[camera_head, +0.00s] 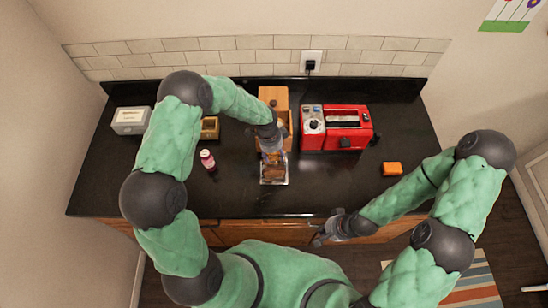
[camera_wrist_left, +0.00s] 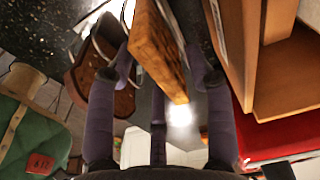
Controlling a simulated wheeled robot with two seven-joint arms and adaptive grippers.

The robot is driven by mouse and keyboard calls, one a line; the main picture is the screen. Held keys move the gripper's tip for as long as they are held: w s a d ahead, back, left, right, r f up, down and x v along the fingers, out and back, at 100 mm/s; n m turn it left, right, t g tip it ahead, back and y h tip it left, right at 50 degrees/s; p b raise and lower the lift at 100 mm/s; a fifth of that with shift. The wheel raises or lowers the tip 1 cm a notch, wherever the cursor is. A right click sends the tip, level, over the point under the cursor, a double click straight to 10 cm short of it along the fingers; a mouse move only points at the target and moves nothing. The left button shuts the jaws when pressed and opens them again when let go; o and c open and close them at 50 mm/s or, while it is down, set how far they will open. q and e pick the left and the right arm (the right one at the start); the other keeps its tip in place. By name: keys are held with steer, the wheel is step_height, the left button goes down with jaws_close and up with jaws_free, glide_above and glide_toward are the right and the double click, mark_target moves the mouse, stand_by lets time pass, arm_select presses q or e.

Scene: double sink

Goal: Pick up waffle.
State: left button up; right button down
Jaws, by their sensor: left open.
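A golden-brown waffle (camera_wrist_left: 160,50) stands on edge in the left wrist view, between the spread fingers of my left gripper (camera_wrist_left: 162,65). The fingers are open around it and do not look closed on it. In the head view, my left gripper (camera_head: 271,154) is just above a small light metal holder (camera_head: 275,183) with brown pieces, and partly hides them. A darker brown piece with holes (camera_wrist_left: 108,85) is beside the waffle on the left in the wrist view. My right gripper (camera_head: 328,236) is by the counter's front edge, away from the holder; its opening is unclear.
A wooden box (camera_head: 273,95) stands behind my left gripper, and a red toaster (camera_head: 338,127) is to its right. An orange block (camera_head: 392,169), a pink-labelled bottle (camera_head: 207,160) and a white box (camera_head: 130,120) are also on the dark counter. The front left counter is clear.

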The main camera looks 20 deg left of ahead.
arm_select(q)
steer(key=shift+f+b, duration=0.2)
steer(key=shift+b, duration=0.1)
steer(key=shift+r, duration=0.1)
steer(key=c, duration=1)
steer(key=shift+o, duration=0.2)
